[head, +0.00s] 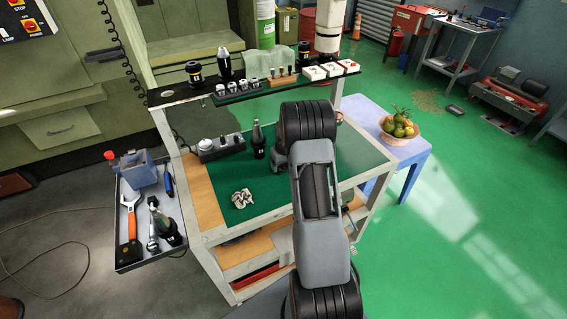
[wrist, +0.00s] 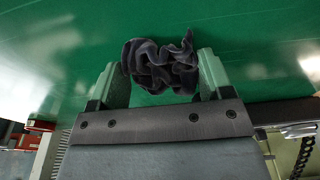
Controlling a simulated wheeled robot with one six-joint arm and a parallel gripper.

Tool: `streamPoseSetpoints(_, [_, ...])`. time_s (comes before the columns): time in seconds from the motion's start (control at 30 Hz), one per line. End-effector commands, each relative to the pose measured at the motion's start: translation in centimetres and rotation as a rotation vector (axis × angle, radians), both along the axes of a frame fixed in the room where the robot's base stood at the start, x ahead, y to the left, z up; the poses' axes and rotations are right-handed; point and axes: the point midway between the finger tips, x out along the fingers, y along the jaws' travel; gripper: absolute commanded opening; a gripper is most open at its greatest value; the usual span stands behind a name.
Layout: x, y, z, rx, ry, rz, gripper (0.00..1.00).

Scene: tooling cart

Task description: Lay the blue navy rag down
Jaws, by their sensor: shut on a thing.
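In the wrist view, my gripper (wrist: 160,64) is shut on a dark navy, crumpled rag (wrist: 159,72), which is bunched between the two fingers. A green surface fills the view behind the rag. I cannot tell whether the rag touches that surface or hangs above it. In the head view, my arm reaches over the right part of the cart's green mat (head: 284,186). The gripper and the navy rag are hidden there behind the arm.
A loaded shelf (head: 253,83) spans the back. A side tray (head: 128,256) holds tools. The mat's front middle is clear.

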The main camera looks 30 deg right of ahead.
Motion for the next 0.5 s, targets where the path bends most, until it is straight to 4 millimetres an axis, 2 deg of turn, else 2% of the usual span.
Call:
streamPoseSetpoints(0.33, [0.02,0.0,-0.41,0.0,-0.001,0.0,0.51])
streamPoseSetpoints(0.37, [0.02,0.0,-0.38,0.0,-0.001,0.0,0.74])
streamPoseSetpoints(0.5, [0.01,-0.01,-0.26,0.0,-0.001,0.0,0.87])
